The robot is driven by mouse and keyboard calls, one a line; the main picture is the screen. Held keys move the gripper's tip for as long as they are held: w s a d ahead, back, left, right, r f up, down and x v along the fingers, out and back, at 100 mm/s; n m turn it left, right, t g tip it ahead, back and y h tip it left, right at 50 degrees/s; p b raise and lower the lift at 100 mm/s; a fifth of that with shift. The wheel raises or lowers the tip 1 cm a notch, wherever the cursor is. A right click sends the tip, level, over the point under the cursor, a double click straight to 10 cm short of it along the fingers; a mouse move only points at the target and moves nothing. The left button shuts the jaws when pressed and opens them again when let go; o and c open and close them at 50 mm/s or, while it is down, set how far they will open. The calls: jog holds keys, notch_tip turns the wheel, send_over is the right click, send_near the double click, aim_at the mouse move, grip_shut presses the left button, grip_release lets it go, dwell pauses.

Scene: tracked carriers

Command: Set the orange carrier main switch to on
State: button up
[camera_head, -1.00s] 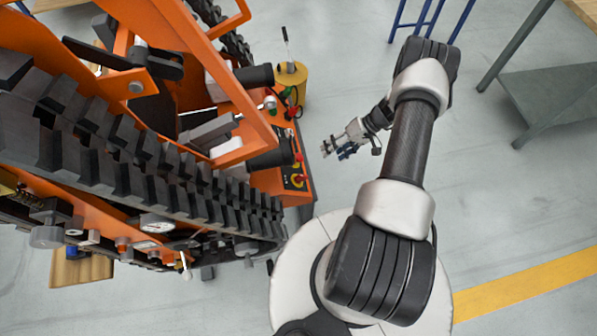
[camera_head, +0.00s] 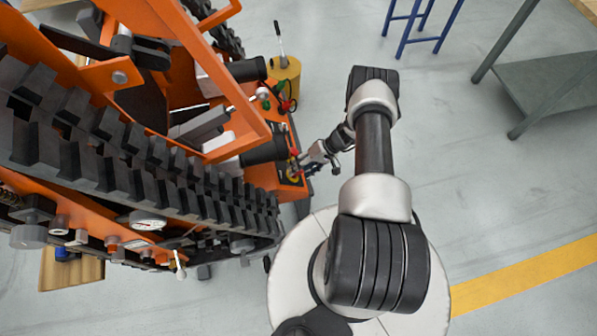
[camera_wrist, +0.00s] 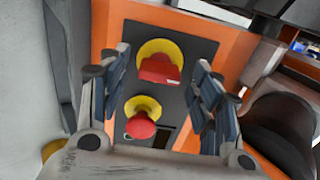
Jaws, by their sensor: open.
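The orange carrier (camera_head: 222,107) fills the left of the head view, with its control end facing my arm. In the wrist view, a dark panel (camera_wrist: 197,52) on the orange body bears a red switch handle on a yellow disc, the main switch (camera_wrist: 159,69) by its look. Below it is a red mushroom button (camera_wrist: 141,126) on a yellow base. My gripper (camera_wrist: 162,85) is open, its two fingers on either side of the red handle with clear gaps. I cannot tell the depth to it. In the head view my gripper (camera_head: 299,168) is at the panel, which it largely hides.
A black cylinder (camera_wrist: 282,125) is right of the panel in the wrist view. A yellow container (camera_head: 286,76) with a lever stands behind the control end. A blue stand (camera_head: 420,28) and grey table (camera_head: 555,85) are at the right. Floor between them is clear.

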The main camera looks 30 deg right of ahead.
jog(key=shift+x, duration=1)
jog(key=c, duration=1.1)
